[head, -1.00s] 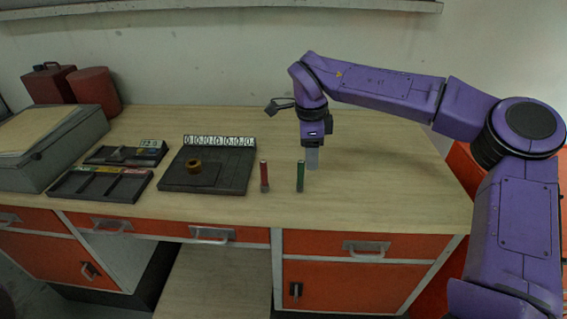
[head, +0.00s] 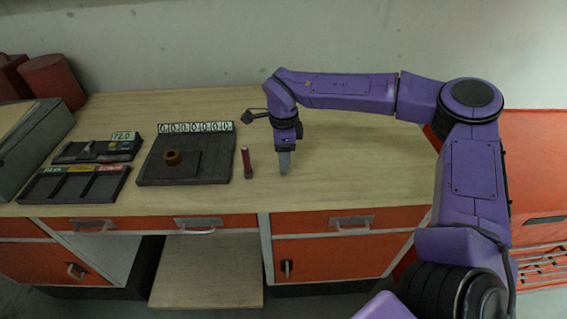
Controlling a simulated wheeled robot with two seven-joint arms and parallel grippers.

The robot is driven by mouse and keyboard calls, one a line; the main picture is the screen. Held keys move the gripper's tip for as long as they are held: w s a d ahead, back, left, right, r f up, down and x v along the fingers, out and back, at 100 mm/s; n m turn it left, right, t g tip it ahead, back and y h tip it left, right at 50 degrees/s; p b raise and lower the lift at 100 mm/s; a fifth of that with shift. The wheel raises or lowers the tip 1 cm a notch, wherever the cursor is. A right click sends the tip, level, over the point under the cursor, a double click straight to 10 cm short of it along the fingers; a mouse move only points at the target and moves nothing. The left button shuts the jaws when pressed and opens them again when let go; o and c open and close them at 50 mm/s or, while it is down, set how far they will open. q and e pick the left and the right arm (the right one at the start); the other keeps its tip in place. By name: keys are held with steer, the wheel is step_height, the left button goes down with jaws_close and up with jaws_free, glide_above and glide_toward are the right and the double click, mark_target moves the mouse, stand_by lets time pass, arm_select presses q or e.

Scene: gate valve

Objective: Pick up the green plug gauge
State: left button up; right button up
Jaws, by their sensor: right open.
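The green plug gauge does not show now. The spot on the bench right of the red plug gauge (head: 247,162), where it stood upright, is covered by my right gripper (head: 284,168). My right gripper points straight down there, its fingers low over the bench top. It is open; whether the green gauge stands between its fingers cannot be seen. The red plug gauge stands upright just left of the gripper, apart from it. My left gripper is not in view.
A dark plate with a row of digits (head: 215,170) bears a brass ring (head: 173,158), left of the red gauge. Further left are a three-part tray (head: 75,184) and a smaller dark tray (head: 98,150). The bench top (head: 350,165) is clear to the right.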

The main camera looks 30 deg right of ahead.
jaws_close()
steer(key=shift+r, duration=0.1)
